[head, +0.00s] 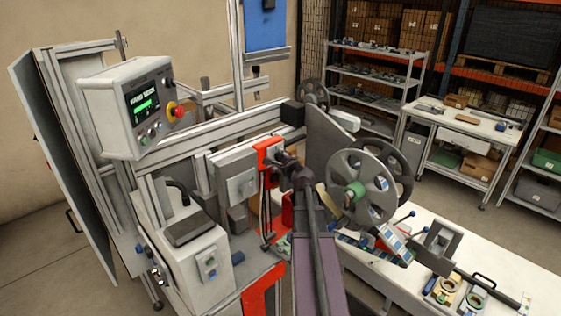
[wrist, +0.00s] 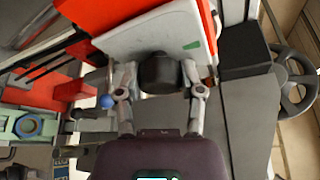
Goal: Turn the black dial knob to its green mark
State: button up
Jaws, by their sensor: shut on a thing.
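The black dial knob (wrist: 157,72) stands out from a pale plate (wrist: 150,36) in the wrist view. The green mark (wrist: 191,45) is on that plate, up and to the right of the knob. My gripper (wrist: 160,78) has one finger on each side of the knob and is shut on it. I cannot make out a pointer on the knob. In the head view my gripper (head: 287,168) is at the red part of the machine, and the arm hides the knob and mark there.
A red bracket (wrist: 185,8) surrounds part of the plate. A dark block (wrist: 246,48) and a spoked reel (wrist: 292,78) are to its right in the wrist view. In the head view a large grey reel (head: 362,190) stands close right of my arm, and a control box (head: 108,107) is at left.

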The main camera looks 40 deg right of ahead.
jog(key=shift+f+n+t+h+b, duration=0.1)
jog(key=shift+n+t+h+b, duration=0.35)
jog(key=shift+n+b, duration=0.75)
jog(key=shift+f+n+t+h+b, duration=0.1)
jog(key=shift+n+t+h+b, duration=0.15)
jog(key=shift+n+t+b, duration=0.9)
jog(key=shift+n+t+y+b, duration=0.5)
jog(key=shift+n+b, duration=0.65)
jog(key=shift+n, duration=2.3)
jog(key=shift+r+n, duration=0.1)
jog(key=shift+n, duration=0.2)
jog(key=o, duration=1.2)
jog(key=shift+c, duration=0.2)
jog(key=shift+m+p, duration=0.4)
jog(key=shift+m, duration=0.5)
jog(key=shift+r, duration=0.1)
jog(key=shift+m+g+h+p, duration=0.4)
jog(key=shift+m+g+p, duration=0.4)
jog(key=shift+m, duration=0.8)
